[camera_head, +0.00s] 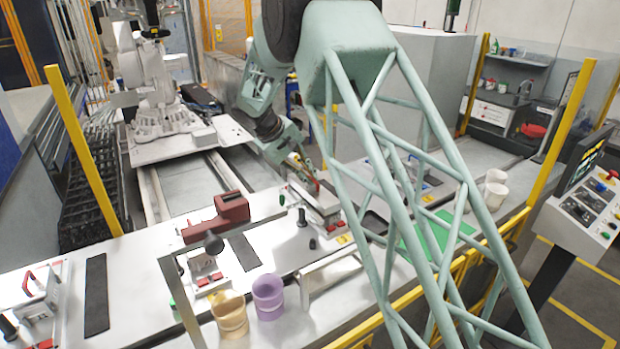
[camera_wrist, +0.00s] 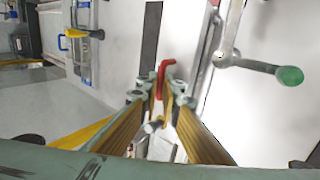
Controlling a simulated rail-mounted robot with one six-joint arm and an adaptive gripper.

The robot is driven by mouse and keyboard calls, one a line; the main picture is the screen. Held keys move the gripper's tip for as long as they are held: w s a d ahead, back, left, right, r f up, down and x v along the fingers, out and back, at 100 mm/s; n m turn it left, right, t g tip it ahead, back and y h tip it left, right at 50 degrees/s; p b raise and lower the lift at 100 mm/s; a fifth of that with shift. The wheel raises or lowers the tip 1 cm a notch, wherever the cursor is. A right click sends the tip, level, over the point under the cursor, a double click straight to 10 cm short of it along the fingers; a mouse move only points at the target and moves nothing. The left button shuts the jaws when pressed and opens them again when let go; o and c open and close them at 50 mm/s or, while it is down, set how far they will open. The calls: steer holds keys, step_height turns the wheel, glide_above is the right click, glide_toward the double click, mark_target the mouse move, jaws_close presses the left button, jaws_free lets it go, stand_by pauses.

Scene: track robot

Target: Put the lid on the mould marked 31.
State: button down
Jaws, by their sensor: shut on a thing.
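My gripper (camera_head: 312,180) is at the end of the arm, over a grey and white fixture (camera_head: 318,200) on the bench. In the wrist view, the fingers (camera_wrist: 165,100) are closed around a thin red bent handle (camera_wrist: 163,72), which I take to be the lid's. The lid's body is mostly hidden by the fingers, so I cannot tell whether it touches anything below. Similar fixtures with red parts stand at the front middle (camera_head: 208,284) and front left (camera_head: 36,305). No number 31 is readable on any of them.
A dark red block-shaped part (camera_head: 218,217) lies on the bench. A tan cup (camera_head: 230,315) and a purple cup (camera_head: 268,297) stand at the front. A green mat (camera_head: 425,238) is to the right. In the wrist view, a green-knobbed lever (camera_wrist: 288,76) is close on the right.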

steer(key=shift+f+b, duration=0.55)
steer(key=shift+f, duration=0.05)
stand_by(1.3)
steer(key=c, duration=2.8)
jaws_free()
steer(key=shift+v, duration=6)
steer(key=shift+d, duration=0.1)
